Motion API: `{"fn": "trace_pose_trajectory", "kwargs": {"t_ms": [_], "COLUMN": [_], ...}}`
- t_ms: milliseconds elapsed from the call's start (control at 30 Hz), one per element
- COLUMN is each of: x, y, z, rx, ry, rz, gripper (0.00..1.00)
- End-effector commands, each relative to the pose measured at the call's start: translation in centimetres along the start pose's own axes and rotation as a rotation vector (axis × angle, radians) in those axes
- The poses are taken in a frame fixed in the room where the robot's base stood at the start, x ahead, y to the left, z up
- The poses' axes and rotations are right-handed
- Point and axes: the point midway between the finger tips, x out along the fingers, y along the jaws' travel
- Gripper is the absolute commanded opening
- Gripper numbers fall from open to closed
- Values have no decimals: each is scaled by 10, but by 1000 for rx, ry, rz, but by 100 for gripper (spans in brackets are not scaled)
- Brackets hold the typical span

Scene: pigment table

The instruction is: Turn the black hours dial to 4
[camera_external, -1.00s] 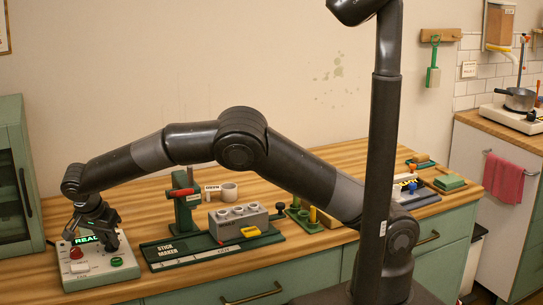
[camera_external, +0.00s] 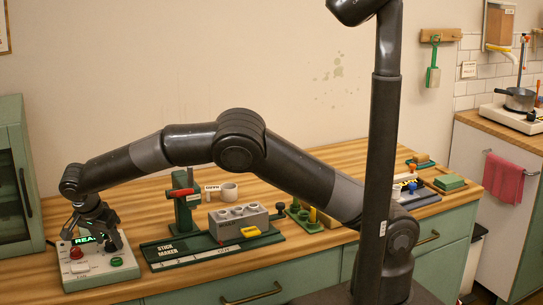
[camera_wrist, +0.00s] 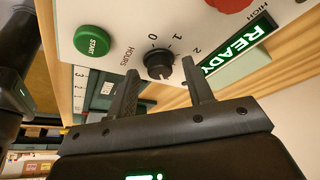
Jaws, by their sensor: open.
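The black hours dial (camera_wrist: 158,65) is on the white face of a control box (camera_external: 98,272). In the wrist view the numbers 0, 1 and 2 show around it beside the word HOURS; the other numbers are hidden, and I cannot tell its pointer setting for sure. My gripper (camera_wrist: 161,68) is open, with one finger on each side of the dial; I cannot tell whether either finger touches it. In the external view my gripper (camera_external: 95,240) hangs over the box and hides the dial.
The box also bears a green START button (camera_wrist: 92,41), a red knob (camera_external: 76,253) and a lit READY display (camera_wrist: 238,46). The stick maker (camera_external: 175,250) stands to its right. A green cabinet (camera_external: 14,180) stands close on the left.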

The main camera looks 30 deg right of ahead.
Motion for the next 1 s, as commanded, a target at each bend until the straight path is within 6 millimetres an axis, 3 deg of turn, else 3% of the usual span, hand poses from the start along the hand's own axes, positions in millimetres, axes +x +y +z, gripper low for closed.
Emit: {"fn": "trace_pose_trajectory", "kwargs": {"t_ms": [267, 700, 1000], "x": [-9, -90, -108], "y": [0, -1, 0], "z": [0, 0, 0], "rx": [0, 0, 0], "ry": [0, -1, 0], "rz": [-1, -3, 0], "gripper": [47, 47, 47]}}
